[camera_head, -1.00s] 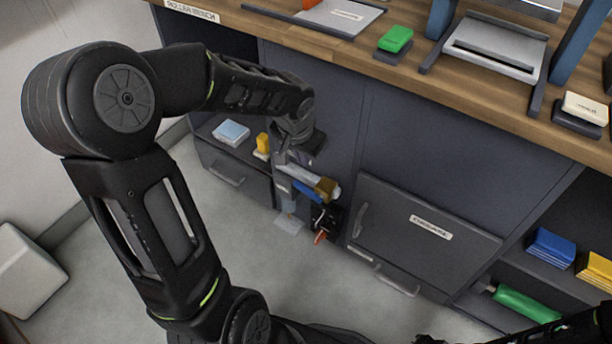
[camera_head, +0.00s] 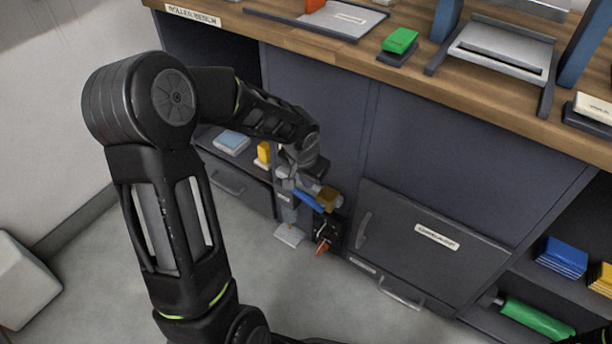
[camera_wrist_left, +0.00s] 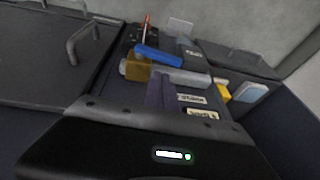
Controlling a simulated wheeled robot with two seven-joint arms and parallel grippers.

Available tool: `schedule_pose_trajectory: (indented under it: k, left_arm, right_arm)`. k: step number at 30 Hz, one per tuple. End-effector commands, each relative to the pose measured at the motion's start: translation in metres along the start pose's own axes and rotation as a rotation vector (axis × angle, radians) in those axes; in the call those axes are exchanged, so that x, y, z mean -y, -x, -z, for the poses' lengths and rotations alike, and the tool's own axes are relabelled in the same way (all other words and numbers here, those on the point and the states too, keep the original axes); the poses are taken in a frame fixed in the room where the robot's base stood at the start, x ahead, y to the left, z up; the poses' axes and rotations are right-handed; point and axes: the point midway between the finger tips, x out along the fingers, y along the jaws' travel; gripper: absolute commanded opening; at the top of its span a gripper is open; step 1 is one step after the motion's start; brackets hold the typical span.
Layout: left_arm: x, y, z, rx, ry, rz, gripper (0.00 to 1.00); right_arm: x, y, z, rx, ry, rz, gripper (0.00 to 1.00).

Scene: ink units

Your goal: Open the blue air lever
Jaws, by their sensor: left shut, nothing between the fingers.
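The blue air lever (camera_head: 308,201) sits low on the front of the bench, beside a brass-coloured block (camera_head: 328,198) on a grey pipe. In the left wrist view the blue lever (camera_wrist_left: 158,56) lies across and above the pipe, just beyond the brass block (camera_wrist_left: 145,70). My left gripper (camera_head: 291,182) is just above and to the left of the lever in the head view. Its dark fingers (camera_wrist_left: 160,94) are shut and empty, and they appear just short of the pipe. Whether they touch anything is unclear.
A dark cabinet door (camera_head: 420,240) with a handle is right of the lever. A red-tipped part (camera_head: 322,247) is below it. A blue-and-white block (camera_head: 231,142) and a yellow item (camera_head: 264,153) are on the shelf to the left. The wooden bench top (camera_head: 480,95) overhangs above.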

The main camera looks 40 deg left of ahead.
Motion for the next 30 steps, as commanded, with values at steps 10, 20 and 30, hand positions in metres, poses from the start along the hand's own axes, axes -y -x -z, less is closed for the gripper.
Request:
schedule_pose_trajectory:
  k: [10, 20, 30]
  left_arm:
    - [0.006, -0.044, -0.011, 0.0, 0.001, 0.0, 0.0]
    - [0.007, -0.046, -0.011, -0.001, 0.0, 0.0, 0.0]
    - [0.02, -0.063, -0.016, -0.001, 0.0, 0.0, 0.0]
  right_arm:
    - [-0.01, -0.017, 0.004, -0.012, -0.007, -0.005, 0.0]
    - [-0.01, -0.017, 0.005, -0.013, -0.007, -0.005, 0.0]
    - [-0.015, -0.033, 0.007, -0.021, -0.008, -0.005, 0.0]
